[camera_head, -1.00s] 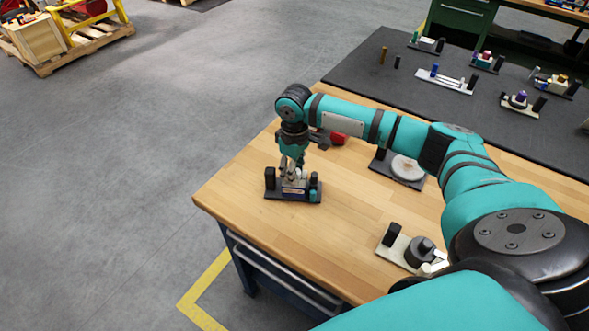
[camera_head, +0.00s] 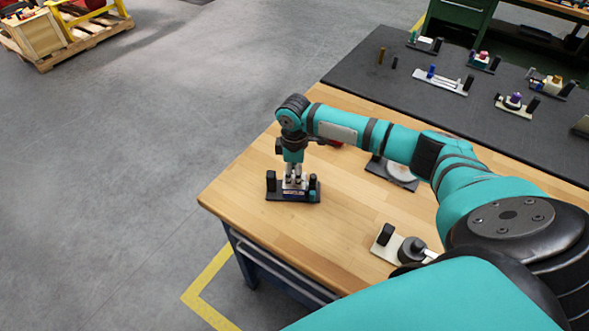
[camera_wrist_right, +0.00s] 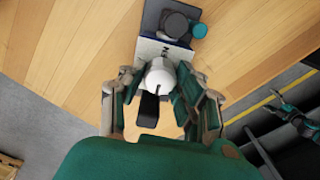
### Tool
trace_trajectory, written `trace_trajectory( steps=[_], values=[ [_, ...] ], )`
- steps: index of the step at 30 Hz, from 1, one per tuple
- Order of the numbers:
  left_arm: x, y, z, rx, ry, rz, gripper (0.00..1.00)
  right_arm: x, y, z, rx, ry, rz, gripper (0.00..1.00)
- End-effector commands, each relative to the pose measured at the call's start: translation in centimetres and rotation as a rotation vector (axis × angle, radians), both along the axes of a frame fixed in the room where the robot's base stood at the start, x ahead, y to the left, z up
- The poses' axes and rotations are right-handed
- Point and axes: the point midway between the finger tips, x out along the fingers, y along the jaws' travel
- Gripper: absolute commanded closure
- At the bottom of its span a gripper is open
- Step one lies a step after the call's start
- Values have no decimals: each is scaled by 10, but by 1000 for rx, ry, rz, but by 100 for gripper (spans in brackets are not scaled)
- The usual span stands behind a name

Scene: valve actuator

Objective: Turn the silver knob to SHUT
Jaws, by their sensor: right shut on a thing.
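The valve actuator has a dark base plate (camera_head: 285,197) near the left corner of the wooden table. Black posts (camera_head: 271,181) stand at its ends, with a pale block between. My right gripper (camera_head: 293,182) points down onto the middle of the device. In the right wrist view, the silver knob (camera_wrist_right: 160,74) lies between the fingers of the right gripper (camera_wrist_right: 160,90), which is shut on it. A pale block (camera_wrist_right: 150,49), a dark round post (camera_wrist_right: 176,25) and a small teal cylinder (camera_wrist_right: 199,31) sit beyond the knob. Any SHUT marking is unreadable. My left gripper is out of view.
A pale plate with a dark cylinder (camera_head: 411,248) sits near the table front. A white disc (camera_head: 400,171) on a dark plate is partly behind my arm. Several small devices stand on the black mat (camera_head: 362,82). The table (camera_head: 340,225) is clear right of the actuator.

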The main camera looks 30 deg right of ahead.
Motion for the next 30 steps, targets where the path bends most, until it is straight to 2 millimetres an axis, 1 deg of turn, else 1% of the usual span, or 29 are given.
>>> trace_trajectory(
  steps=[5, 6, 11, 19, 22, 26, 30],
  values=[
    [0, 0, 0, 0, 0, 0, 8, 0, 1, 0, 2, -1, -1, 100],
    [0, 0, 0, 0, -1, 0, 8, 0, 1, 0, 2, -1, -2, 66],
    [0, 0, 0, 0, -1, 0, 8, 0, 1, 0, 2, -1, -3, 45],
    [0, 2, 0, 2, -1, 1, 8, 0, 0, 1, 1, -1, -3, 45],
    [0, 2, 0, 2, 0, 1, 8, 1, 0, 8, 1, -3, -3, 45],
    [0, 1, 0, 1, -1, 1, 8, 1, 1, 28, 2, -4, -2, 45],
    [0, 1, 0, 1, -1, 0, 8, 1, 0, 59, 1, -6, -2, 45]
  ],
)
